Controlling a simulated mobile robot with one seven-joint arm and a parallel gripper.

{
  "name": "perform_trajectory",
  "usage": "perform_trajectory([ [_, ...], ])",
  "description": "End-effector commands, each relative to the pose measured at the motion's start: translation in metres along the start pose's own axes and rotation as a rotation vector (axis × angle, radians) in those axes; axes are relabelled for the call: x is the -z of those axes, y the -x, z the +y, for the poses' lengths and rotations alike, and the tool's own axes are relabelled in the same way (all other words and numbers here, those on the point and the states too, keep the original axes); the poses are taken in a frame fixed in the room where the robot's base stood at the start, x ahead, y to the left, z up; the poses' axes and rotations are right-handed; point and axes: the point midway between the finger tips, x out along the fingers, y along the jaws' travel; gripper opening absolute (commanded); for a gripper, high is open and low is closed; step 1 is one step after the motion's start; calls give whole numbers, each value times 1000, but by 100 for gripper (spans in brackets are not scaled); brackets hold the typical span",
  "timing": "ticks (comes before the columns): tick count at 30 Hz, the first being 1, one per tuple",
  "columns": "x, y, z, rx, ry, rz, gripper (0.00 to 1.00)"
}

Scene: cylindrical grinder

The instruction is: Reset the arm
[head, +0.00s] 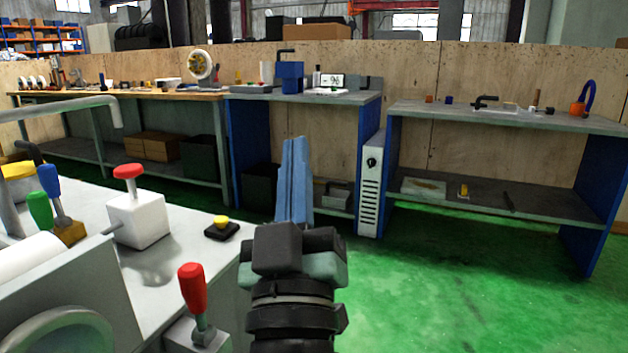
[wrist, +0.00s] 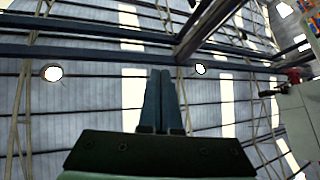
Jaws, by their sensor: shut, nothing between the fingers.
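My gripper (head: 294,148) stands in the lower middle of the head view with its fingers pointing up. Its blue-grey fingers lie together with nothing between them. In the wrist view the gripper (wrist: 161,75) is also shut, and the camera looks up at the roof. The arm is raised in front of the workbenches, to the right of the grinder (head: 190,263). No object touches the gripper in either view.
The grinder carries a red-topped knob (head: 128,172), a red-handled lever (head: 193,290) and a yellow button (head: 221,222). A long workbench (head: 150,95) and a right workbench (head: 510,118) stand behind. The green floor (head: 430,290) at right is clear.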

Motion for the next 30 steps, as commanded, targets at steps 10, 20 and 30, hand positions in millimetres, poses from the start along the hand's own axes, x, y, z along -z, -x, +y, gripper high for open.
perform_trajectory([
  [10,220,-31,100,-49,-350,192,0],
  [20,297,-91,129,-49,-347,190,0],
  [30,377,-153,159,-48,-347,190,0],
])
